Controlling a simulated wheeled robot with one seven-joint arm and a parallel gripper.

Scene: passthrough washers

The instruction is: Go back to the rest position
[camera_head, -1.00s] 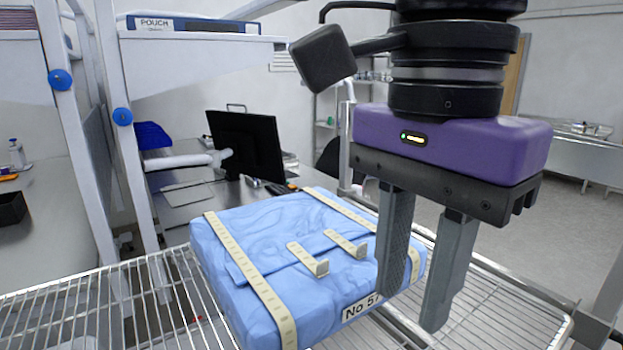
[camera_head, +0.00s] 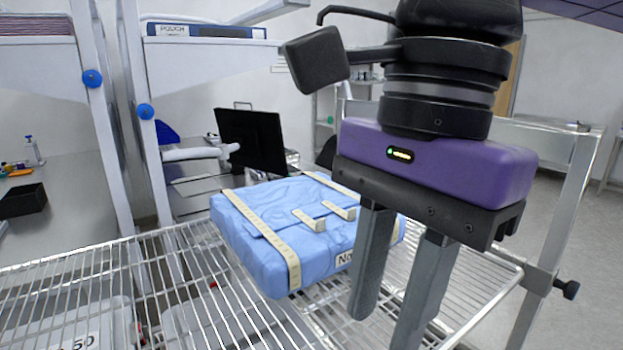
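My gripper (camera_head: 385,325), with a purple body and two grey fingers, hangs pointing down at the right of the view. Its fingers are apart with nothing between them. The fingers stand in front of a blue wrapped pack (camera_head: 285,262) and hide its right front corner and part of its number label. The pack lies flat on a wire rack shelf (camera_head: 130,262), with beige tape strips and two tape tabs on top.
Below the wire shelf are pale containers (camera_head: 70,325), one with a label. A metal post (camera_head: 560,220) stands at the right. White frame posts (camera_head: 145,115) rise at the left. A monitor (camera_head: 250,140) stands on the counter behind. Open floor shows at the right.

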